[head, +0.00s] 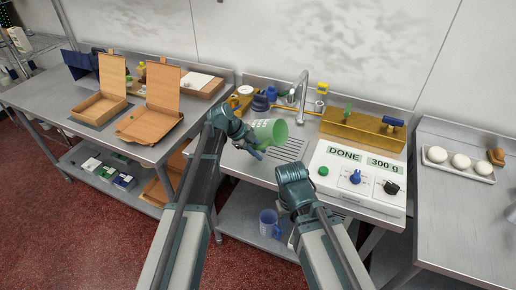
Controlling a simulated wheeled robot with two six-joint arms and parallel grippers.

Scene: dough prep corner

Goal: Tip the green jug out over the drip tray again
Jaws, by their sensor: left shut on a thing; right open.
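The green jug (273,131) is held up by my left gripper (252,139), which is shut on it. The jug lies tilted well over, with its wide mouth facing right. It is above or just beside the ribbed drip tray (291,147) in the metal counter; the exact overlap is hard to tell. Nothing is visibly pouring from it. The jug's inside is hidden. My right gripper (293,168) is open and empty, in front of the drip tray and left of the white machine.
A white machine (330,160) reading "DONE" and "300 g" stands right of the tray, with a brass block (362,130) behind. A tap (301,92) rises behind. Open wooden boxes (150,123) stand left; a tray of dough balls (458,170) sits right. A blue mug (268,222) is below.

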